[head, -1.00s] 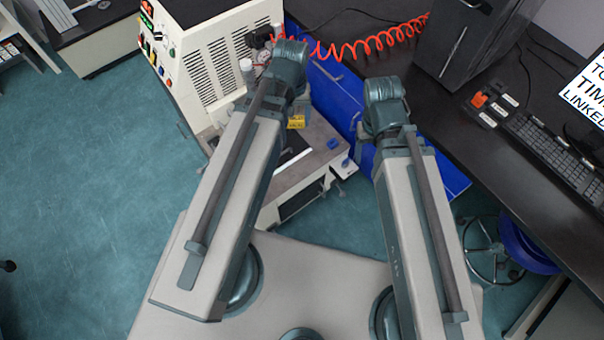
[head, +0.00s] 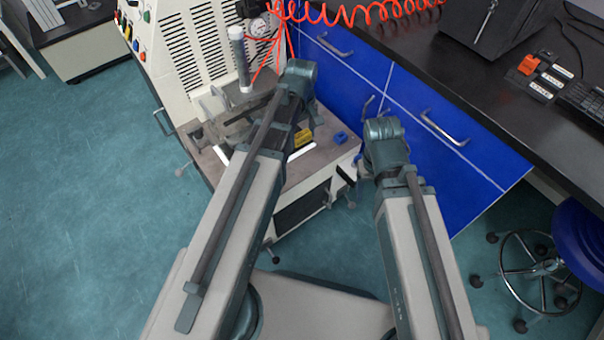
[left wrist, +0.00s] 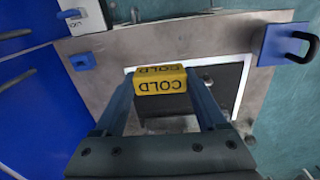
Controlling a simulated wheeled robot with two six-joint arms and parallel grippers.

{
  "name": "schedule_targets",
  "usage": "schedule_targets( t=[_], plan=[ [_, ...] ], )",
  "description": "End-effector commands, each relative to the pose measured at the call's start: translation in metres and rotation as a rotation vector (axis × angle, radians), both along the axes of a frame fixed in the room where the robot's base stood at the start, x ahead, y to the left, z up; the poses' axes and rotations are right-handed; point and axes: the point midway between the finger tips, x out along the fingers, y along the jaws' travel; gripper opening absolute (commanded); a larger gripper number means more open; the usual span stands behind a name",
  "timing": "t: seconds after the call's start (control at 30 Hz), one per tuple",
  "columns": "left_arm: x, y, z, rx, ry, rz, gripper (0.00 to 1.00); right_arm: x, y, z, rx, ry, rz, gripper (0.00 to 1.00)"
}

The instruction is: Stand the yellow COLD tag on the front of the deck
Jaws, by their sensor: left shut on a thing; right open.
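The yellow COLD tag (left wrist: 160,82) is held between the two fingers of my left gripper (left wrist: 160,88) in the left wrist view. Its black lettering reads upside down there. The tag also shows in the head view (head: 304,137), beside my left forearm and over or on the deck. My left gripper is shut on it. The grey deck (left wrist: 105,85) lies beneath, with a white-edged dark opening behind the tag. I cannot tell whether the tag touches the deck.
A blue block (head: 341,138) sits at the deck's right corner. A blue piece with a dark handle (left wrist: 287,45) is at the opposite side in the wrist view. The white machine (head: 190,50) stands behind, blue cabinets (head: 440,150) to the right, and a stool (head: 530,255) on the floor.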

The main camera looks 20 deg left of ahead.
Motion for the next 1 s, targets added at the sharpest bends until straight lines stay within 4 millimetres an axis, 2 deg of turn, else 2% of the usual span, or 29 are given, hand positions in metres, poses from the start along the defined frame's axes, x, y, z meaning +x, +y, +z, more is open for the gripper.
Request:
schedule_targets(
  t=[0.03, 0.1, 0.47, 0.83, 1.0],
  plan=[
    [0.003, 0.000, -0.013, 0.000, 0.000, 0.014, 0.21, 0.000, 0.000, -0.013, 0.000, 0.000, 0.000, 0.71],
    [0.004, 0.000, -0.017, 0.000, 0.000, 0.028, 0.21, 0.000, 0.000, -0.017, 0.000, 0.000, 0.000, 0.71],
    [0.005, 0.000, -0.024, 0.000, 0.000, 0.044, 0.21, 0.000, 0.000, -0.024, -0.001, 0.000, 0.000, 0.71],
    [0.005, 0.000, -0.077, 0.000, 0.000, 0.043, 0.21, 0.001, -0.001, -0.076, -0.004, -0.002, 0.005, 0.71],
    [0.005, 0.000, -0.083, 0.000, 0.000, 0.042, 0.21, 0.001, -0.001, -0.083, -0.003, -0.002, 0.008, 0.71]
  ],
)
